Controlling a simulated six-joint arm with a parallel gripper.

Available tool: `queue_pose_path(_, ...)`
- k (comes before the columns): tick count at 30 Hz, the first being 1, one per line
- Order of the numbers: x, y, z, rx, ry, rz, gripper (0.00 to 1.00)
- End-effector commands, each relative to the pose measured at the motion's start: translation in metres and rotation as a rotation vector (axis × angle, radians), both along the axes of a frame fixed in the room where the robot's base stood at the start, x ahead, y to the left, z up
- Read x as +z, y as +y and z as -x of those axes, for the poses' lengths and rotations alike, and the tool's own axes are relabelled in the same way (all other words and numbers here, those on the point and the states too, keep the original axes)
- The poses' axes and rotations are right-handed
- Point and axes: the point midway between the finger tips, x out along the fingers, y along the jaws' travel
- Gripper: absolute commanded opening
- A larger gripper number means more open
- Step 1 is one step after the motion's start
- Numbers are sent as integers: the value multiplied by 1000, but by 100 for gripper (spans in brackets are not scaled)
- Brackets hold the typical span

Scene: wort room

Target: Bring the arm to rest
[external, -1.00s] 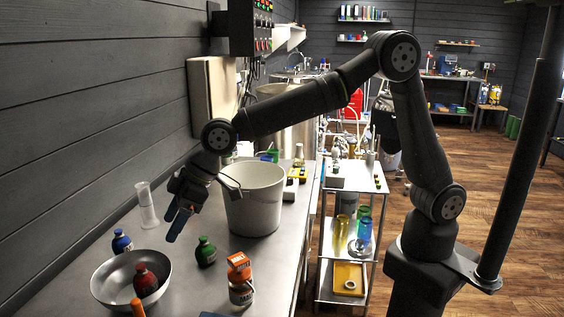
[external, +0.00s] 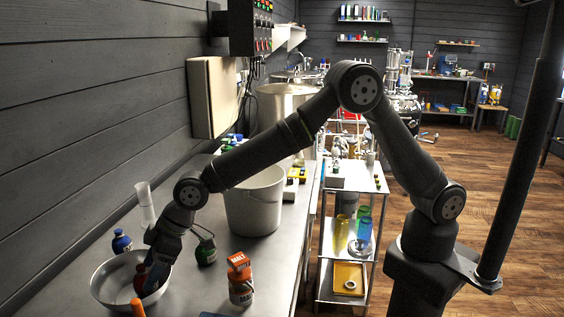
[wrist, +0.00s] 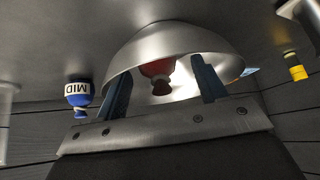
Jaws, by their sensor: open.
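My gripper (external: 155,264) reaches down into the metal bowl (external: 104,284) at the lower left of the external view. In the wrist view its two blue fingers (wrist: 162,66) stand apart, open, with the bowl (wrist: 175,38) beyond them. Whether the fingers touch the bottle or bowl I cannot tell.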

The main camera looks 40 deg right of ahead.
Motion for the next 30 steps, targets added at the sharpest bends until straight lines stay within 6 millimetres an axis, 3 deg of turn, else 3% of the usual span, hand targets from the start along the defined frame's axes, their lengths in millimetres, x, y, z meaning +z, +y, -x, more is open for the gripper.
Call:
queue_pose_path(14, 3, 0, 0, 0, 0, -1, 65)
queue_pose_path(19, 20, -5, 1, -1, -2, -4, 65)
queue_pose_path(30, 72, -39, 8, 0, -1, -3, 65)
